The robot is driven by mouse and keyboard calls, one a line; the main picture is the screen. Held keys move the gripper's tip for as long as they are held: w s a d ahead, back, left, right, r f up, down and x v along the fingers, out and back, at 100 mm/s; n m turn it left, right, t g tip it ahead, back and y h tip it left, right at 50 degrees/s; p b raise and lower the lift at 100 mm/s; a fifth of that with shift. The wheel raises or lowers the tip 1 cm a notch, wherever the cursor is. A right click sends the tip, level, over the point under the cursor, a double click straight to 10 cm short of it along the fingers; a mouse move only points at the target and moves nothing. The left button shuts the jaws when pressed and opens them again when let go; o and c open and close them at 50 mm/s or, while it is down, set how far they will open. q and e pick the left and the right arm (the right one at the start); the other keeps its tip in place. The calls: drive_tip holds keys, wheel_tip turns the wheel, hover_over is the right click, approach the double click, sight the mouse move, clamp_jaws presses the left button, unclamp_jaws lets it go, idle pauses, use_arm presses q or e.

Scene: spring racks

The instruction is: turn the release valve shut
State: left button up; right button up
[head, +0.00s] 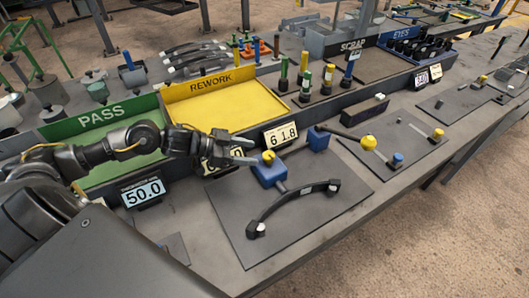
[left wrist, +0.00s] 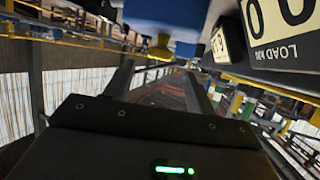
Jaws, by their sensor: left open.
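A small yellow knob (head: 268,157) sits on a blue block (head: 266,174) on a dark plate; it looks like the release valve, though its turned position cannot be read. My left gripper (head: 252,150) reaches in from the left, with its fingers open and pointing at the knob from just left of it. I cannot tell whether they touch. In the left wrist view the open fingers (left wrist: 162,85) have nothing between them; the yellow knob (left wrist: 160,46) and blue block (left wrist: 165,16) show beyond and above. My right gripper is not in view.
A black curved bar (head: 290,204) lies before the blue block. A second blue block (head: 318,138) carries a lever with a yellow ball (head: 369,143). Displays, one reading 61.8 (head: 281,134), another 50.0 (head: 143,192), stand near my arm. Green (head: 95,130) and yellow (head: 205,88) trays lie behind.

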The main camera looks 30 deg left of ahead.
sight(267, 155)
use_arm(q)
drive_tip(key=x, duration=0.4)
drive_tip(key=shift+d+r+p, duration=0.1)
drive_tip(key=shift+d+p, duration=0.05)
drive_tip(key=shift+p, duration=0.25)
drive_tip(key=shift+w+d+f, duration=0.4)
drive_tip(key=shift+w+d, duration=0.05)
drive_tip(key=shift+c, duration=0.4)
drive_tip(key=c, duration=0.9)
drive_tip(key=shift+r+g+p, duration=0.15)
drive_tip(key=shift+g+p, duration=0.15)
drive_tip(key=shift+p, duration=0.1)
drive_tip(key=shift+m, duration=0.4)
drive_tip(key=shift+h, duration=0.3)
drive_tip(key=o, duration=1)
